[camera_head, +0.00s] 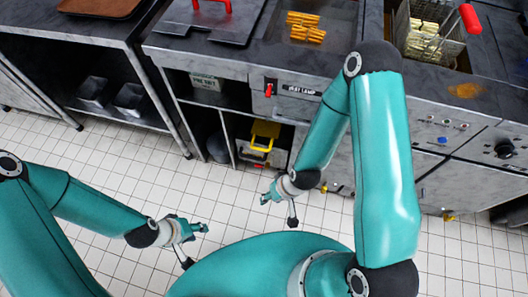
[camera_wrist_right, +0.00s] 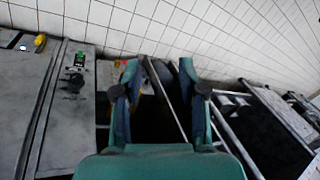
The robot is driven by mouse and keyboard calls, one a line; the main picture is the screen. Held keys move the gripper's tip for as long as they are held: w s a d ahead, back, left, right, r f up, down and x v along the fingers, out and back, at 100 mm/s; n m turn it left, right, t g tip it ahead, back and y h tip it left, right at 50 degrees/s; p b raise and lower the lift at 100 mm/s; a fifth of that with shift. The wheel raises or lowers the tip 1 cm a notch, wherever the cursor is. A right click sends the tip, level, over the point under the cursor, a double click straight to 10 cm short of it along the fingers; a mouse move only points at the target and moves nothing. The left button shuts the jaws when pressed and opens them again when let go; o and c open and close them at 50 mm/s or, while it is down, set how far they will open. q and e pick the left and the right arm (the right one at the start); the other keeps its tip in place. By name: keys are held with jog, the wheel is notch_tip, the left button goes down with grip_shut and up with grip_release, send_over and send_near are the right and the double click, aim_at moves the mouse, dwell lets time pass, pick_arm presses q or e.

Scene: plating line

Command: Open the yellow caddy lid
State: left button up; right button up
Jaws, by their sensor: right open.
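The yellow caddy (camera_head: 260,142) sits in an open bay under the counter in the head view. Its yellow lid or top shows at the bay's front, but the picture is too small to tell how the lid sits. My right gripper (camera_head: 277,210) is open and empty, in the air in front of and below the caddy, apart from it. Its two spread fingers also show in the right wrist view (camera_wrist_right: 160,85), where I cannot make out the caddy clearly. My left gripper (camera_head: 196,246) is further left, over the tiled floor, with its fingers spread and nothing between them.
The counter (camera_head: 240,58) runs above the caddy bay, with a red lever (camera_head: 269,90) on its front. A fryer basket with a red handle (camera_head: 470,18) stands at the top right. A shelf with metal pans (camera_head: 130,99) stands left. The tiled floor is clear.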

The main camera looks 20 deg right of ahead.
jog(key=w+f+n+t+h+b, duration=0.1)
jog(key=w+f+n+t+b, duration=0.1)
jog(key=w+f+b, duration=0.4)
jog(key=w+f+n+t+h+b, duration=0.1)
jog(key=w+f+b, duration=0.25)
jog(key=f, duration=0.35)
jog(key=n+t+h+b, duration=0.8)
jog(key=n+h+b, duration=0.2)
jog(key=b, duration=1.4)
send_near(264, 150)
jog(key=b+x, duration=0.1)
jog(key=x, duration=0.2)
jog(key=b+x, duration=0.2)
jog(key=x, duration=0.1)
jog(key=f+b+x, duration=0.1)
jog(key=b+x, duration=0.1)
jog(key=x, duration=0.1)
jog(key=shift+s, duration=0.1)
jog(key=shift+b+x, duration=0.35)
jog(key=shift+x, duration=0.45)
jog(key=shift+r, duration=0.15)
grip_shut()
